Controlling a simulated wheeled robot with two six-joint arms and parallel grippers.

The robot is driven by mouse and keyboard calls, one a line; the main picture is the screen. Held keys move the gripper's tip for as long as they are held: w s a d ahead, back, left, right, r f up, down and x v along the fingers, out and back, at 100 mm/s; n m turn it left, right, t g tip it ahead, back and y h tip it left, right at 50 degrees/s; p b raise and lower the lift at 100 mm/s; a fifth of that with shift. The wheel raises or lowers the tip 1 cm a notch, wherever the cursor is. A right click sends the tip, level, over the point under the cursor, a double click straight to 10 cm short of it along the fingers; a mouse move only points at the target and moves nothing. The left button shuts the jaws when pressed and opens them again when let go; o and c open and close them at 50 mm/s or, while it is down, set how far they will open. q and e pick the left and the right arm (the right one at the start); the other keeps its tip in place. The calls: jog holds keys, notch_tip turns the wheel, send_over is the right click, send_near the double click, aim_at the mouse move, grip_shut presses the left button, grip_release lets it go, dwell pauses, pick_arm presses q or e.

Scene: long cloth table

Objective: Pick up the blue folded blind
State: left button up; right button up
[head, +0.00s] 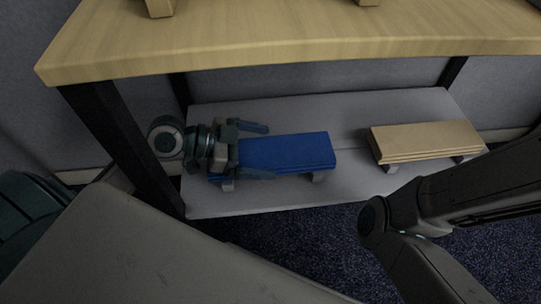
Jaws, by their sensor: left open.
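The blue folded blind (290,152) lies flat on the lower grey shelf, raised on small supports. My left gripper (268,152) comes in from the left at the blind's left end. Its jaws are open, one finger along the far side and one along the near side of the blind. I cannot tell whether the fingers touch it. The blind's left end is partly hidden by the gripper. My right arm shows at the lower right, but its gripper is out of view.
A beige folded blind (425,141) lies on supports to the right on the same grey shelf (350,185). A wooden tabletop (290,40) overhangs the shelf. A dark table leg (122,140) stands left of the gripper. Shelf between the blinds is clear.

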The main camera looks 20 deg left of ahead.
pick_arm(q)
jog(key=shift+w+d, duration=0.1)
jog(key=c, duration=1)
jog(key=shift+c, duration=0.2)
